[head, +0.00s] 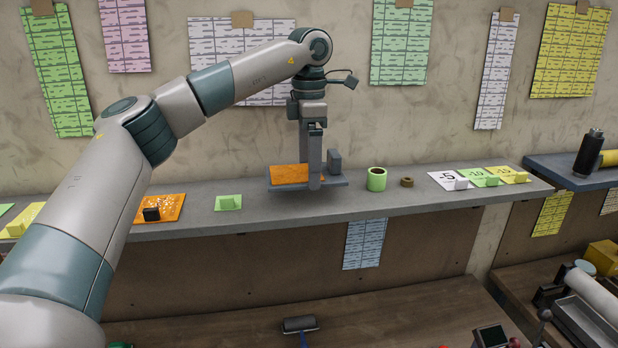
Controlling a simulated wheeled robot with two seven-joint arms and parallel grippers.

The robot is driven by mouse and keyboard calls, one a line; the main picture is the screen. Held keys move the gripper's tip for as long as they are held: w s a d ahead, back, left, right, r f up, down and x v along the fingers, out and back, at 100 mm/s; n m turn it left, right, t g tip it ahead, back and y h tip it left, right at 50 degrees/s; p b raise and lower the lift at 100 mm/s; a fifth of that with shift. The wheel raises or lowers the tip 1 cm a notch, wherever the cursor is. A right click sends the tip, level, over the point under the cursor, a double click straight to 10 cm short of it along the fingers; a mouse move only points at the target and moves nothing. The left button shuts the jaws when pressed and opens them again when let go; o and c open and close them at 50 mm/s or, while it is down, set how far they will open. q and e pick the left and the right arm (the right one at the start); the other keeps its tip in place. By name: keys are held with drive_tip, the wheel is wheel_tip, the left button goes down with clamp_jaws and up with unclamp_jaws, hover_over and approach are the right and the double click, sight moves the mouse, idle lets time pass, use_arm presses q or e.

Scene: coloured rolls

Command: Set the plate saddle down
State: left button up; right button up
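The plate saddle (333,183) is a flat grey tray with an upright grey block at its right end and an orange plate (288,174) on its left part. It is level at the middle of the long grey shelf; I cannot tell if it touches the shelf or hovers just above. My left gripper (314,178) points straight down over the saddle's middle, its narrow fingers together and seemingly shut on it. The exact contact is hidden by the fingers. My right gripper is out of view.
On the grey shelf (400,202), a green cup-like roll (376,179) and small brown ring (407,182) stand right of the saddle. Numbered cards (450,176) lie farther right. A green card (228,203) and orange card (172,205) lie left. A roller (299,324) lies on the lower bench.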

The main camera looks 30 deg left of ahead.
use_arm(q)
drive_tip(key=shift+s+f+p, duration=0.1)
drive_tip(key=shift+f+p, duration=1.1)
drive_tip(key=shift+f, duration=0.75)
drive_tip(key=shift+f, duration=0.15)
drive_tip(key=o, duration=1)
drive_tip(key=shift+r, duration=0.25)
